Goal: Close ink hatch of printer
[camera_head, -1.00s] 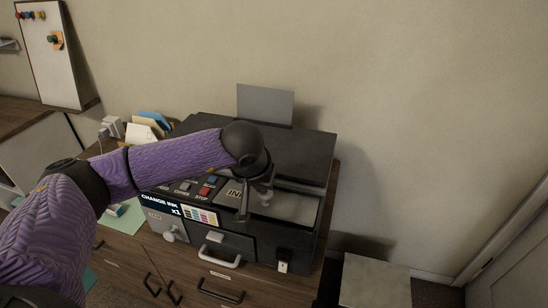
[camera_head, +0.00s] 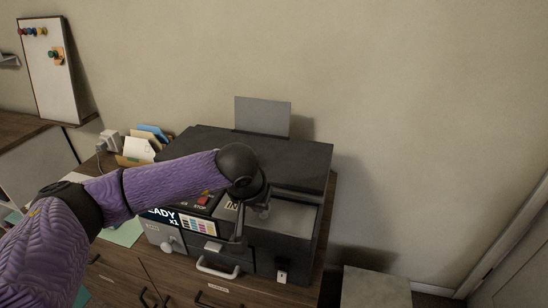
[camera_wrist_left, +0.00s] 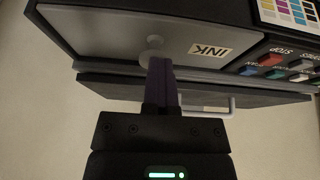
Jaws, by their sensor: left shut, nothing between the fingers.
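The black printer (camera_head: 300,155) stands on the wooden cabinet, and its screen, partly hidden by my arm, reads "...ADY x1". The ink hatch (camera_head: 289,215) is a grey panel on its top right, with an INK label. It looks flat and level with the frame around it. In the left wrist view the hatch (camera_wrist_left: 105,32) shows upside down with a round knob (camera_wrist_left: 154,42). My left gripper (camera_head: 261,207) is shut and empty, its tips (camera_wrist_left: 160,63) at the knob; whether they touch cannot be told. My right gripper is out of view.
Paper (camera_head: 262,117) stands at the printer's back. A tray handle (camera_head: 217,267) sticks out in front. Coloured buttons (camera_head: 204,197) lie left of the hatch. An envelope holder (camera_head: 140,150) and a plug (camera_head: 109,138) are at the left. The wall is close behind.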

